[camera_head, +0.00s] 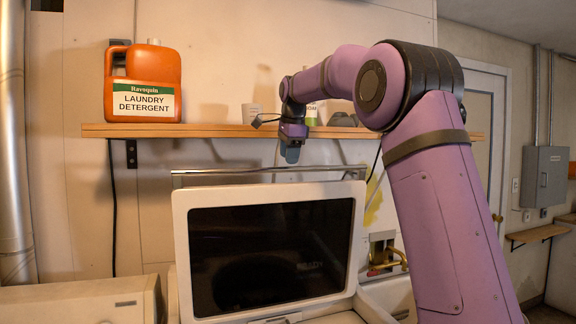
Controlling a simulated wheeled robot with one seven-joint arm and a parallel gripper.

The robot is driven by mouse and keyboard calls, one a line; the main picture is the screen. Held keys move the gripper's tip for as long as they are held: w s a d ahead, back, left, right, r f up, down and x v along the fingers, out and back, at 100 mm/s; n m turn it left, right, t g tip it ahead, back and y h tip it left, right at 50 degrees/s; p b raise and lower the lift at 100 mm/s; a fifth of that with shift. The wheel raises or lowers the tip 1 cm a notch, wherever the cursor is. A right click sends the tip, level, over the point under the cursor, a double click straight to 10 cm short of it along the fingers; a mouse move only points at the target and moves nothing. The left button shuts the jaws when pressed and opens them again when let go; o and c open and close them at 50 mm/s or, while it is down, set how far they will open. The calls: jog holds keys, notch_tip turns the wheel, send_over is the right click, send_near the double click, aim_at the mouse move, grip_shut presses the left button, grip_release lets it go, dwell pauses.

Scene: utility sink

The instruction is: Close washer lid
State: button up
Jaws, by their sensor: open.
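The washer lid (178,235) is a white frame around a dark glass panel, in the lower middle of the head view. It stands raised and tilted back, with its top edge below the wall shelf. The white washer body (380,312) shows only in part at the bottom edge; its opening is mostly out of frame. My gripper (291,153) is small in the view, pointing down just above the lid's top edge in the picture. It is open and holds nothing that I can see. A gap shows between it and the lid; the depth between them is unclear.
A wooden shelf (210,131) runs behind my gripper, bearing an orange detergent jug (143,75) and small containers. A metal rail (235,173) lies behind the lid's top. A beige appliance (90,300) is at lower left. My purple arm covers the right side.

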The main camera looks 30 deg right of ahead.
jog(key=shift+x, duration=1.65)
grip_shut()
